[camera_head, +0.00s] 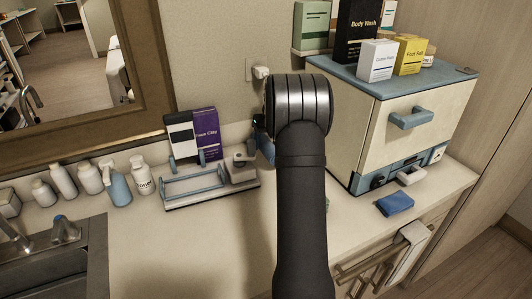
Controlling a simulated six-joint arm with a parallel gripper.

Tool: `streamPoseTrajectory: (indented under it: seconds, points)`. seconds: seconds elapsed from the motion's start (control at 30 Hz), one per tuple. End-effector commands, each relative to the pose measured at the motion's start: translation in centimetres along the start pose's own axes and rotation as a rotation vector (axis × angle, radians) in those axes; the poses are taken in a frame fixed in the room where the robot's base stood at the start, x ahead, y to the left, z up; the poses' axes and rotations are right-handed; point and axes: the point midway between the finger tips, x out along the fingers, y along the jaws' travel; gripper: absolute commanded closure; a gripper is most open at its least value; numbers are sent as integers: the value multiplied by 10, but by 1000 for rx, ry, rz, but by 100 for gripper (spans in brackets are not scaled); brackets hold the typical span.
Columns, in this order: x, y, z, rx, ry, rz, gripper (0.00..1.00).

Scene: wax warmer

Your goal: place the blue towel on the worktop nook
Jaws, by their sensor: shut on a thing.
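A small folded blue cloth, which looks like the blue towel (395,203), lies flat on the light worktop (345,232), in front of the white warmer cabinet and right of my arm. My dark arm rises through the middle of the view, and its banded wrist hides most of my gripper. Only a dark edge of my gripper (258,125) with a small green light shows left of the wrist. A grey-blue piece (264,150) shows just below that edge, partly covered by my arm. I cannot see my fingertips, or whether they touch this piece.
The warmer cabinet (430,115) with boxes on top stands at right. A blue-railed tray (205,193), a purple Face Clay box (206,130) and several bottles (90,178) stand at left. A sink (55,265) is at lower left. A white towel (410,245) hangs at the front rail.

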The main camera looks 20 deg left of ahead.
Motion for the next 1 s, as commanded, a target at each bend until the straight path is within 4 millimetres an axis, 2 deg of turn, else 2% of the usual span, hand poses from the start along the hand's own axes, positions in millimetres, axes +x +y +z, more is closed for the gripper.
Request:
streamPoseTrajectory:
  seconds: [0.27,0.43,0.8,0.83,0.9,0.93,1.0]
  points:
    - [24,-3,-2,0,0,0,73]
    - [46,-6,-2,0,0,0,73]
    - [51,-7,-1,0,-2,-1,73]
    - [51,-7,-1,0,-3,-1,38]
    - [51,-7,-1,0,-2,-1,24]
    - [51,-7,-1,0,-2,-1,21]
    - [51,-7,-1,0,-2,-1,21]
